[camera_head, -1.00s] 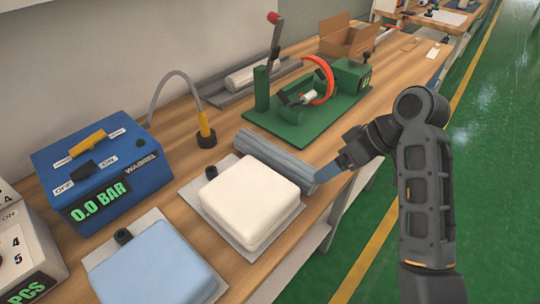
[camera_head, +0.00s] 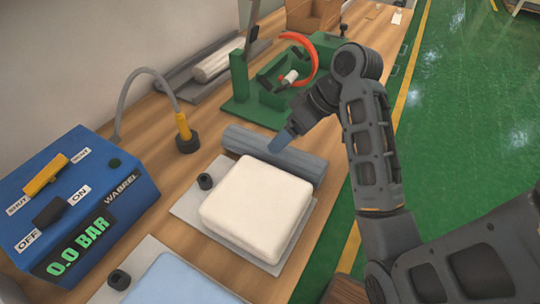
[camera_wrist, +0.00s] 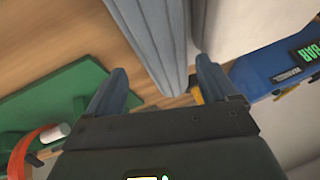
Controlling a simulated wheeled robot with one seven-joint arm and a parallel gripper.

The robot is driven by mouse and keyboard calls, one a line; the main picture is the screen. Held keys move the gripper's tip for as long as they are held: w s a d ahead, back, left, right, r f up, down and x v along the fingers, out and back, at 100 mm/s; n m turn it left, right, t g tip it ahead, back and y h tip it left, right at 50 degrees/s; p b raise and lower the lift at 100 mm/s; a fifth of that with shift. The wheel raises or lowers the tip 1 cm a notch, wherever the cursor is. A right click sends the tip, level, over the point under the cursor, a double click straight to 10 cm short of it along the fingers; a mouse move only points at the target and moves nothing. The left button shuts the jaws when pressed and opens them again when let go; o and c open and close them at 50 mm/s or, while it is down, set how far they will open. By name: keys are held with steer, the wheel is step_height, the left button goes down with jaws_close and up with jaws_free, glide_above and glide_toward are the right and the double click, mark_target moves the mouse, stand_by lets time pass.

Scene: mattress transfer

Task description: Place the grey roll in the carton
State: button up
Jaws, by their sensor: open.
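The grey roll (camera_head: 240,140) lies on the wooden bench behind the white mattress; it also shows in the wrist view (camera_wrist: 160,35). My gripper (camera_head: 281,144) is over the roll near its middle, pointing down at it. In the wrist view my two fingers (camera_wrist: 161,68) are apart, and the roll runs between and beyond their tips. Whether the fingers touch the roll, I cannot tell. The open brown carton (camera_head: 312,14) stands at the far end of the bench, cut off by the top edge of the head view.
A white mattress (camera_head: 258,203) on a plate lies in front of the roll. A green fixture with an orange ring (camera_head: 290,80) stands between roll and carton. A white roll (camera_head: 216,65) lies behind. A blue pressure box (camera_head: 75,205) and bent hose (camera_head: 160,85) are at left.

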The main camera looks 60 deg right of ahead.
steer(key=shift+x, duration=2.65)
steer(key=shift+s+a, duration=0.2)
steer(key=c, duration=1)
steer(key=shift+c, duration=0.9)
steer(key=shift+r, duration=0.1)
